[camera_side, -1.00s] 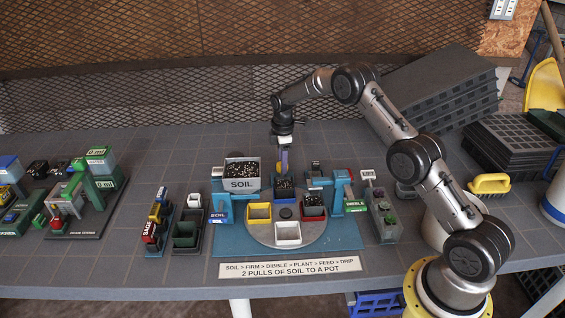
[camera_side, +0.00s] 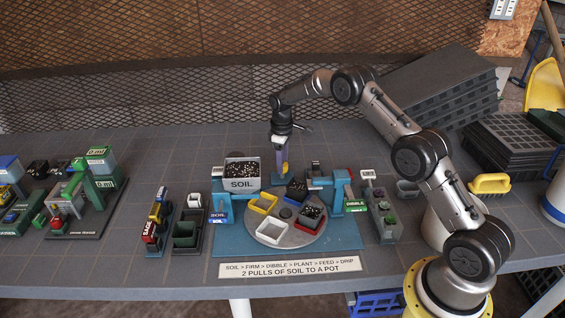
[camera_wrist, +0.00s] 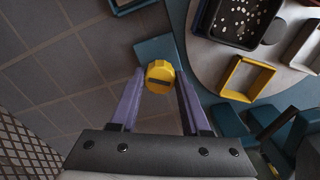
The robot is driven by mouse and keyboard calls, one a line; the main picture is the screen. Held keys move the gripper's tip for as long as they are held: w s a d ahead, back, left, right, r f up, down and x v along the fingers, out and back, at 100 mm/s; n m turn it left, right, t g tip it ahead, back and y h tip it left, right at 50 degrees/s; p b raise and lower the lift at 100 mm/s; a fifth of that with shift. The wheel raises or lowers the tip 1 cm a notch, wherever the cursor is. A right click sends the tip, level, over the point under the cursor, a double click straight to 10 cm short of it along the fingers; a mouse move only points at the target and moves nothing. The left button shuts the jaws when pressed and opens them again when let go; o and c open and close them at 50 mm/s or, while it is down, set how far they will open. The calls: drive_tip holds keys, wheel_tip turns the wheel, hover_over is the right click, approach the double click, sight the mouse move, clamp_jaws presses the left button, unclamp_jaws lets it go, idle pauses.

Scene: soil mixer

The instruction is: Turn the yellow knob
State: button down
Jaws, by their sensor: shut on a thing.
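The yellow knob (camera_wrist: 160,72) sits between my two purple fingers in the wrist view, over the blue base plate. It is a small yellow spot in the side view (camera_side: 285,168), mostly behind the fingers. My gripper (camera_wrist: 160,84) is shut on the knob, pointing down behind the turntable (camera_side: 288,237). The grey round turntable carries a yellow-rimmed pot (camera_side: 264,203), a white pot (camera_side: 270,232), a black pot (camera_side: 297,189) and a soil-filled pot (camera_side: 310,216).
The grey SOIL bin (camera_side: 242,175) stands close left of my gripper. The blue DIBBLE station (camera_side: 341,190) stands to the right, beside a grey box with buttons (camera_side: 385,216). The bench behind my gripper is clear.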

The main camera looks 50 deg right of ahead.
drive_tip(key=m, duration=0.5)
drive_tip(key=shift+r+m, duration=0.1)
drive_tip(key=shift+m, duration=0.2)
drive_tip(key=m, duration=0.5)
drive_tip(key=shift+w, duration=0.1)
drive_tip(key=shift+m, duration=0.4)
drive_tip(key=shift+c, duration=1.8)
unclamp_jaws()
wheel_tip(320, 180, up, 14)
drive_tip(key=shift+a, duration=0.2)
drive_tip(key=shift+w, duration=0.1)
